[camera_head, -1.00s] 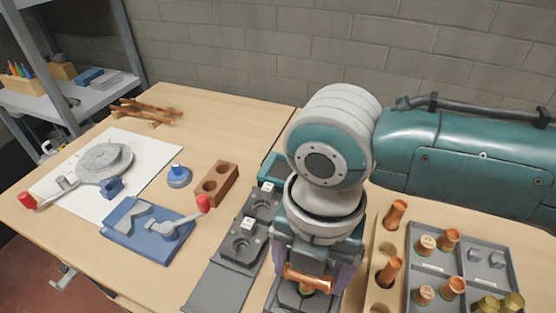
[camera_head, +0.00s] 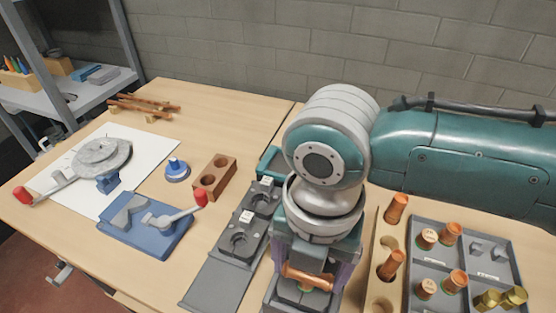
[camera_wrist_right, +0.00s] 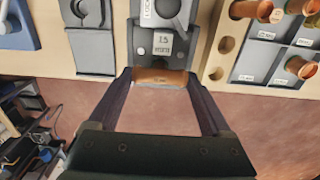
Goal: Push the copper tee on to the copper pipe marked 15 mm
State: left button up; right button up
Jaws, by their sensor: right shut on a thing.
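My right gripper (camera_head: 308,277) points down at the front of the table and is shut on the copper tee (camera_head: 307,276), whose cross tube lies sideways between the fingers. In the right wrist view the copper tee (camera_wrist_right: 160,77) shows between the two fingertips (camera_wrist_right: 160,82), beside a dark grey holder (camera_wrist_right: 163,57) labelled 15 mm. The copper pipe marked 15 mm cannot be made out. A bit of green shows just under the tee in the head view. I cannot tell whether the tee touches the pipe. My left gripper is not in view.
Two more dark stations (camera_head: 240,240) stand left of my gripper. A wooden rack (camera_head: 380,300) with copper fittings and a grey divided tray (camera_head: 418,298) stand to the right. A blue bender (camera_head: 150,235) and a brown block (camera_head: 213,178) are at left.

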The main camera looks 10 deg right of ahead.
jog(key=shift+f, duration=0.35)
jog(key=o, duration=1.1)
jog(key=shift+o, duration=0.2)
